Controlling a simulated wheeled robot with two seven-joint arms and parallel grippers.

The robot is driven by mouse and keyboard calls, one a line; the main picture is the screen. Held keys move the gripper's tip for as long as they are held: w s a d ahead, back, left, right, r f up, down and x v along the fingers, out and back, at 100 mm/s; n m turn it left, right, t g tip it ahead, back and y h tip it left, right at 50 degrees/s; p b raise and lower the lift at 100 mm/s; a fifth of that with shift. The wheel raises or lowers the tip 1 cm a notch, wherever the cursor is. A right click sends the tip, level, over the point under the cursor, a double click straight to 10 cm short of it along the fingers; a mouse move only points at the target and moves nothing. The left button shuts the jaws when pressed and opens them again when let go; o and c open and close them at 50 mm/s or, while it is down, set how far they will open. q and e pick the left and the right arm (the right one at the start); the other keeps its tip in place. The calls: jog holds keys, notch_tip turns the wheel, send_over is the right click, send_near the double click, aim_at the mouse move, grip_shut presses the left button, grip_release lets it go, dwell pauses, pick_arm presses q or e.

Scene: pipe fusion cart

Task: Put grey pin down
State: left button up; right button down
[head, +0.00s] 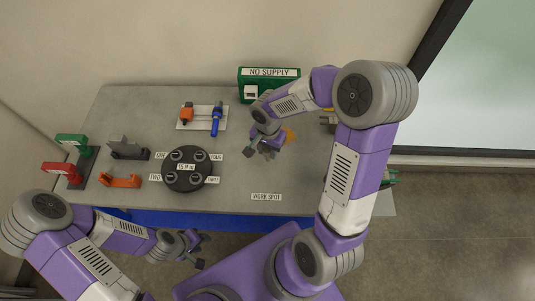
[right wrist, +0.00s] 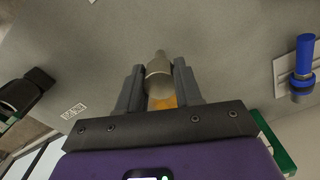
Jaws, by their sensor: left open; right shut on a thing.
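My right gripper (head: 258,150) is over the grey table, right of the black round plate. In the right wrist view my right gripper (right wrist: 158,88) is shut on the grey pin (right wrist: 158,78), a stepped metal cylinder with a narrower end pointing away from the palm. In the head view the pin is too hidden to make out. I cannot tell whether it touches the table. My left gripper (head: 203,251) is open and empty in front of the table's near edge.
The black round plate (head: 187,186) has several numbered seats. A white board (head: 181,124) holds an orange piece (head: 186,113) and a blue one (head: 216,121). An orange patch (head: 290,135) lies beside my right gripper. A green NO SUPPLY box (head: 243,82) stands behind. The WORK SPOT label (head: 266,197) has bare table around it.

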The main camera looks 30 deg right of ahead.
aim_at(268, 155)
notch_tip(268, 155, down, 3)
jog(key=shift+r, duration=0.15)
jog(key=shift+f, duration=0.2)
jog(key=shift+b, duration=0.3)
jog(key=shift+f+b, duration=0.25)
jog(key=shift+b, duration=0.05)
jog(key=c, duration=0.8)
grip_release()
jog(key=shift+o, duration=0.2)
